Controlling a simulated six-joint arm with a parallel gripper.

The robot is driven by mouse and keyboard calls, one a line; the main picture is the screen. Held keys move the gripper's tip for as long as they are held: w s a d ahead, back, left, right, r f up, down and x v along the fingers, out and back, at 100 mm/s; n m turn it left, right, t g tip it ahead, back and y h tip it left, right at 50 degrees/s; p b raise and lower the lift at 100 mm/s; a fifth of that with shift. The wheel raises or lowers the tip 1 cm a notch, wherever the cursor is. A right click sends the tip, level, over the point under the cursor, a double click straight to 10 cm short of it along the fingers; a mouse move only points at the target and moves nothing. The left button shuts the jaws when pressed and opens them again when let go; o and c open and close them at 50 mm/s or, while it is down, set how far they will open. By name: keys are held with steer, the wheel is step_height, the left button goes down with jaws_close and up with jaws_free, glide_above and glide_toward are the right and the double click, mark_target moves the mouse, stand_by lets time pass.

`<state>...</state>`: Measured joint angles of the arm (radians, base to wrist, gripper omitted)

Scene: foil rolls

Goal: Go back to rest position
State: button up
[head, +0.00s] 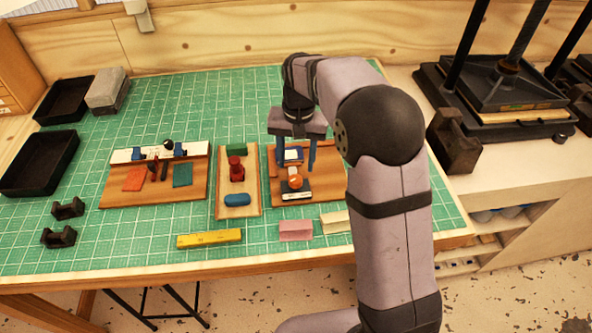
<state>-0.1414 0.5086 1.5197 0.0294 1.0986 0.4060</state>
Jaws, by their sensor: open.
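My gripper (296,168) points down over the right wooden board (325,184), with its two blue fingers apart. Between and below the fingers are a small blue-and-white item and an orange round-topped piece (295,182) on a dark and white base. Nothing is clearly held between the fingers. Whether the fingertips touch the board or the items cannot be told from this view. My arm hides the board's right side and part of the mat.
A middle board (225,190) bears a red piece (236,167), a green block and a blue piece. A left board (120,195) bears several items. A yellow bar (209,239), pink block (296,230) and cream block (335,222) lie in front. Black trays (40,165) stand left; a press (500,75) stands right.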

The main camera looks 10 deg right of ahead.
steer(key=shift+r, duration=0.8)
steer(key=s+d+f+n, duration=0.1)
steer(key=s+d+f, duration=0.1)
steer(key=s, duration=0.6)
steer(key=s+d+f+n, duration=0.1)
steer(key=s+d+f, duration=0.1)
steer(key=s, duration=0.6)
steer(key=s+d+f+n, duration=0.1)
steer(key=s+d+f, duration=0.1)
steer(key=s, duration=0.6)
steer(key=shift+d+f, duration=0.3)
steer(key=shift+d, duration=0.35)
